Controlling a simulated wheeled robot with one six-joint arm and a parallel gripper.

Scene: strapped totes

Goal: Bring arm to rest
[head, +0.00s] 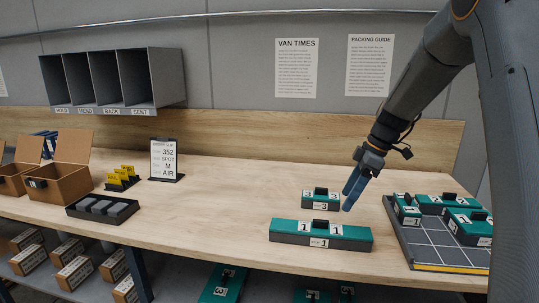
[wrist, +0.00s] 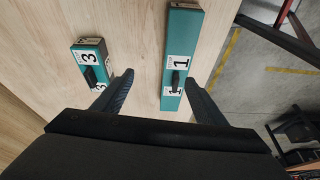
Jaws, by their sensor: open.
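My arm reaches down from the upper right in the head view. My gripper (head: 353,188) is above the bench, just right of the small teal tote marked 3 (head: 320,199) and behind the long teal tote marked 1 (head: 320,235). In the wrist view the fingers of my gripper (wrist: 158,90) are spread apart with nothing held between them. There the tote marked 1 (wrist: 182,55) lies ahead, between the finger directions, and the tote marked 3 (wrist: 92,65) lies to the left. Both totes sit on the bench, apart from each other.
A gridded tray (head: 425,245) with several teal totes stands at the right. An order slip stand (head: 164,160), yellow cards (head: 122,178), a dark tray (head: 102,209) and open brown boxes (head: 60,183) stand at the left. The bench middle is clear.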

